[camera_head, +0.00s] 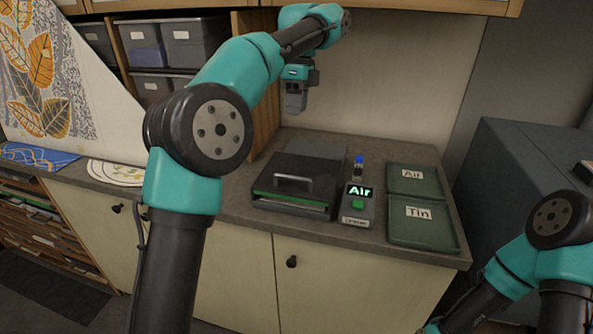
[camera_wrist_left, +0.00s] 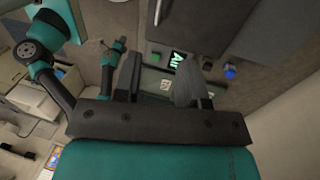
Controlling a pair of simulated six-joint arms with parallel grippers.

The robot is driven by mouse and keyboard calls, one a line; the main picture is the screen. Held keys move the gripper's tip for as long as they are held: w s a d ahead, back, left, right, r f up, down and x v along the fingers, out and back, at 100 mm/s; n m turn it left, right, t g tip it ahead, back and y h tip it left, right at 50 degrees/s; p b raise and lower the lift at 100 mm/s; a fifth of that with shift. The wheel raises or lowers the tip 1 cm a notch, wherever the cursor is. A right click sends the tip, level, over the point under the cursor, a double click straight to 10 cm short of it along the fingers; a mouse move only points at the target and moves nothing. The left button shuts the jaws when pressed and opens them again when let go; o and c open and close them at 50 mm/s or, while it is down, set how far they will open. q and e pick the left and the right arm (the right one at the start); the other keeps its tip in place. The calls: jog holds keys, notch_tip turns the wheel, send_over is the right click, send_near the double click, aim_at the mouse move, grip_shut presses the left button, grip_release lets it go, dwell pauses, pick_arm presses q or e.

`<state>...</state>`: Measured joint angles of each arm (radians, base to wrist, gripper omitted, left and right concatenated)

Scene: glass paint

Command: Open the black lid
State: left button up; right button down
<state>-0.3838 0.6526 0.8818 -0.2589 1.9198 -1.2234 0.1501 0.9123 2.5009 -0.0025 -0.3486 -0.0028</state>
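The black lid (camera_head: 313,169) lies flat over a low box on the counter, with a metal handle (camera_head: 293,182) along its front. A green strip (camera_head: 290,199) shows under its front edge. In the left wrist view the dark lid (camera_wrist_left: 190,25) is at the top. My left gripper (camera_head: 296,103) hangs in the air above and behind the lid, apart from it. In the left wrist view its two fingers (camera_wrist_left: 159,82) are spread with nothing held between them. My right arm is at the lower right; its fingers cannot be made out.
A small device (camera_head: 357,208) with a lit "Air" display and green button stands right of the box. A blue-capped bottle (camera_head: 359,163) is behind it. Green trays labelled Air (camera_head: 428,186) and Tin (camera_head: 440,231) lie farther right. A shelf of bins (camera_head: 188,40) is at left.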

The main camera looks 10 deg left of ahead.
pick_arm(q)
jog(key=shift+f, duration=0.1)
jog(key=s+f, duration=0.1)
jog(key=f, duration=0.4)
jog(key=s+f, duration=0.1)
jog(key=f, duration=0.5)
jog(key=s+f, duration=0.1)
jog(key=f, duration=0.5)
jog(key=shift+s, duration=0.2)
grip_shut()
dwell(0.3)
